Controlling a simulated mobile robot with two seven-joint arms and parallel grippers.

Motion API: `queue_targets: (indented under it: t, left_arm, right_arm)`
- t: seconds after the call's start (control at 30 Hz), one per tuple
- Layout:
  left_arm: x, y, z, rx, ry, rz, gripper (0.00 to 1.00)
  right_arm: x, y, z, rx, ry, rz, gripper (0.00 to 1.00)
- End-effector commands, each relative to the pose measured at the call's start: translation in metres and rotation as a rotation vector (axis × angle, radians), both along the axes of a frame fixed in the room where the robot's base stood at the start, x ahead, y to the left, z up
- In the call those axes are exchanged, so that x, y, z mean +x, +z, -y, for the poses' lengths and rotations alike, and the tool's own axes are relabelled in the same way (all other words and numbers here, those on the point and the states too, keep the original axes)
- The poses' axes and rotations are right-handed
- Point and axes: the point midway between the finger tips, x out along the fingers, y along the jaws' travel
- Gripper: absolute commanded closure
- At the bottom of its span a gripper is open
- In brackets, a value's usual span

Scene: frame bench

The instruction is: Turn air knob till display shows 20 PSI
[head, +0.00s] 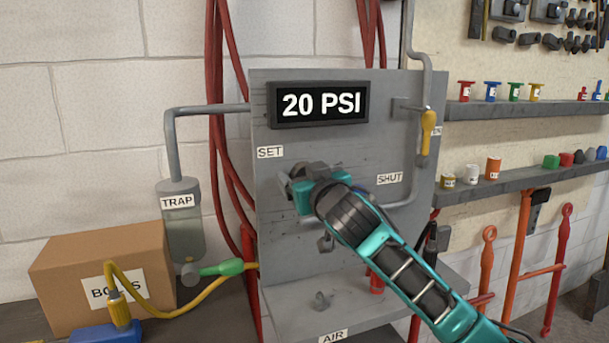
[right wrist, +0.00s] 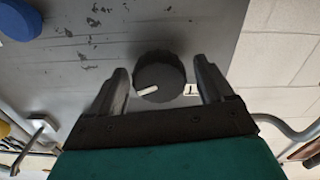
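The display (head: 320,104) at the top of the grey panel (head: 400,240) reads "20 PSI". My right gripper (head: 300,184) is at the panel below the "SET" label and covers the knob area in the head view. In the right wrist view, the dark round knob (right wrist: 160,73) with a white pointer mark sits between the two fingertips (right wrist: 160,72). The fingers stand apart, one on each side of the knob, with a small gap visible beside it. I see no clear contact. My left gripper is not in view.
A valve with a yellow handle (head: 428,130) is at the panel's right, near the "SHUT" label (head: 389,178). A ledge labelled "AIR" (head: 333,336) juts out below. A trap canister (head: 182,225) and cardboard box (head: 105,270) stand left. Shelves (head: 520,182) are right.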

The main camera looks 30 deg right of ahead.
Motion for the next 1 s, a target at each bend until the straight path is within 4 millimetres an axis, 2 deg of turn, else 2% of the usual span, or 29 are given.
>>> queue_targets:
  t: [0.07,0.53,0.73,1.0]
  left_arm:
    - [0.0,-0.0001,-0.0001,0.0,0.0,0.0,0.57]
    - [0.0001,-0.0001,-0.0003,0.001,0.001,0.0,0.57]
    - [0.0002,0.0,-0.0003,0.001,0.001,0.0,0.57]
    - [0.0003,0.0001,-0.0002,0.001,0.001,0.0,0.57]
  right_arm:
    - [0.0,-0.0001,0.0001,0.0,0.0,0.0,0.27]
    - [0.0001,0.0003,0.0002,0.0,0.0,0.001,0.72]
    - [0.0001,0.0008,0.0002,-0.003,0.0,0.001,0.72]
    - [0.0001,0.0016,0.0001,-0.107,0.0,-0.021,0.72]
